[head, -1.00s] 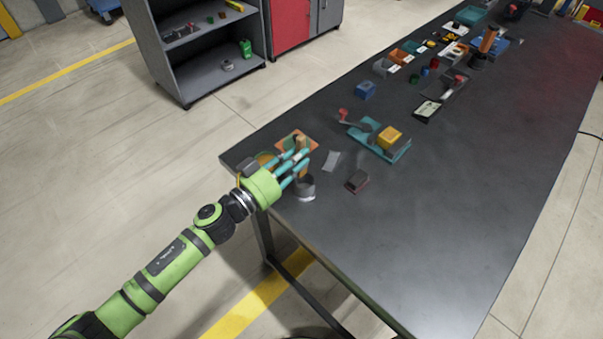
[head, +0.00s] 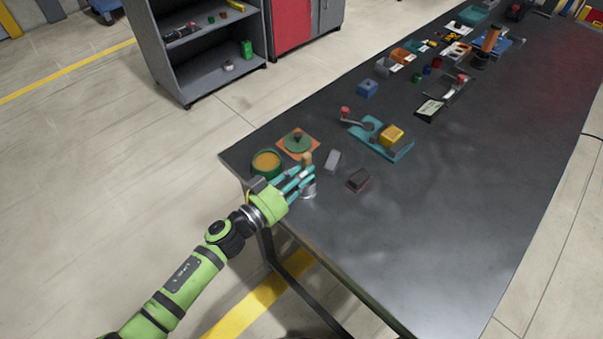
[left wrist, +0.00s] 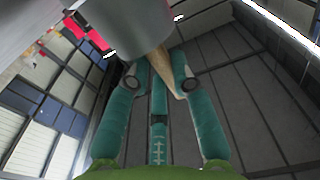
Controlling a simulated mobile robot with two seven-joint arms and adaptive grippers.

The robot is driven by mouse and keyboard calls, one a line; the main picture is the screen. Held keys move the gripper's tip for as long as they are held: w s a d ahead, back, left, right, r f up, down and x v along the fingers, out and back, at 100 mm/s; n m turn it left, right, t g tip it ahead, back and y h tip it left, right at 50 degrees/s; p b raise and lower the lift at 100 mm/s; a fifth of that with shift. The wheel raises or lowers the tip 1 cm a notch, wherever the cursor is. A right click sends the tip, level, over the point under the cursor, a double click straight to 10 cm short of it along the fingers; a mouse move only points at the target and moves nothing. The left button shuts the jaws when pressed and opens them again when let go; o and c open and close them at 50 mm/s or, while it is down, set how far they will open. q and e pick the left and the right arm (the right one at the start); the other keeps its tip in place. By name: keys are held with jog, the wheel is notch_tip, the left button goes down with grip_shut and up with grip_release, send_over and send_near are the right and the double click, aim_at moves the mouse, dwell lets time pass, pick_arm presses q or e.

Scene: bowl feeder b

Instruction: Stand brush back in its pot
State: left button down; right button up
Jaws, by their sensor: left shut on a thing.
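My left gripper (head: 300,182) is shut on the brush, whose tan wooden end (head: 306,159) sticks up above the fingers. In the left wrist view the wooden handle (left wrist: 161,66) sits between the two teal fingers. The grey pot (head: 309,192) is right at the fingertips, near the table's front left edge, partly hidden by them. In the left wrist view a large grey rounded surface, seemingly the pot (left wrist: 130,22), is right beside the brush. I cannot tell whether the brush's lower end is inside it. My right gripper is not in view.
A green bowl with tan contents (head: 266,153) and an orange plate with a green disc (head: 312,146) stand behind my left gripper. A grey block (head: 333,159) and a dark red-edged block (head: 358,180) lie to the right. The table's right front is clear.

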pick_arm(q)
jog(key=c, duration=1.1)
grip_release()
jog(key=shift+c, duration=0.2)
jog(key=shift+o, duration=0.3)
jog(key=shift+f, duration=0.1)
jog(key=shift+r+p, duration=0.35)
jog(key=b+v, duration=0.2)
jog(key=v, duration=1)
jog(key=shift+f, duration=0.15)
